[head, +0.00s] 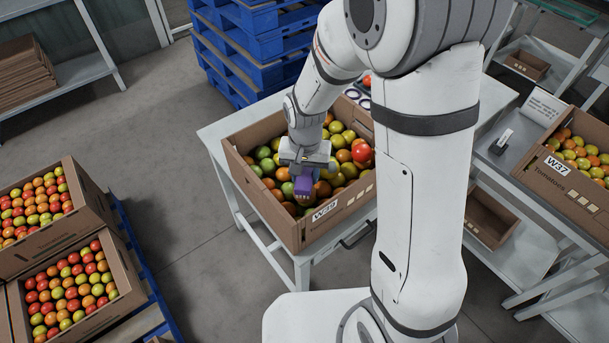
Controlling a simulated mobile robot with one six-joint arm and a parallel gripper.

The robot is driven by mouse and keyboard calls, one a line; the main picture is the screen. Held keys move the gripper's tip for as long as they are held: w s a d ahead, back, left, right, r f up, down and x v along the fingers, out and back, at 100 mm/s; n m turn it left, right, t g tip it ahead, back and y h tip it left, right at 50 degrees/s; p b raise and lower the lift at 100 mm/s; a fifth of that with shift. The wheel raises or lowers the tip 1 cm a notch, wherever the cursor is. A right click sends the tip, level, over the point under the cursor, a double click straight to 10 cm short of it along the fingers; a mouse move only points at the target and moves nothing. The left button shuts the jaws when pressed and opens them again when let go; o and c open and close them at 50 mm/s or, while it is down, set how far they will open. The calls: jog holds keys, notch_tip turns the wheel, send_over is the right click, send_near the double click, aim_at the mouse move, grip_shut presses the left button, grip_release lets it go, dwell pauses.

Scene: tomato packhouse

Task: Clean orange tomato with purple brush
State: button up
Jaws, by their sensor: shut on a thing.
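My gripper (305,180) is over the front left part of an open cardboard box (284,229) marked W39, on a white table. It is shut on a purple brush (305,184), which hangs low over the tomatoes, close to them. I cannot tell whether the brush touches one. The box holds many green, yellow, orange and red tomatoes. An orange tomato (282,174) shows just left of the gripper, among several other orange ones. Any tomato right under the brush is hidden by the brush and gripper.
My own arm column hides the box's right side. Boxes of tomatoes (87,233) stand on a blue pallet at the left. Blue pallets (243,45) are stacked behind. Another box marked W37 (561,188) is on a rack at the right. Open floor lies left of the table.

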aim_at(303, 183)
jog(key=shift+w+d, duration=0.1)
jog(key=shift+w, duration=0.35)
jog(key=shift+s+a, duration=0.25)
jog(key=shift+s, duration=0.85)
jog(key=shift+s+a, duration=0.2)
jog(key=shift+s, duration=0.9)
jog(key=shift+w, duration=0.15)
jog(key=shift+w+d, duration=0.25)
jog(key=shift+w, duration=0.8)
jog(key=shift+w+d, duration=0.2)
jog(key=shift+w, duration=0.8)
jog(key=shift+s+a+b, duration=0.25)
jog(key=shift+s, duration=0.85)
jog(key=shift+s+a+b, duration=0.2)
jog(key=shift+s+b, duration=0.05)
jog(key=shift+s, duration=0.8)
jog(key=shift+w, duration=0.1)
jog(key=shift+w+d, duration=0.25)
jog(key=shift+w, duration=0.8)
jog(key=shift+w+d, duration=0.2)
jog(key=shift+w, duration=0.8)
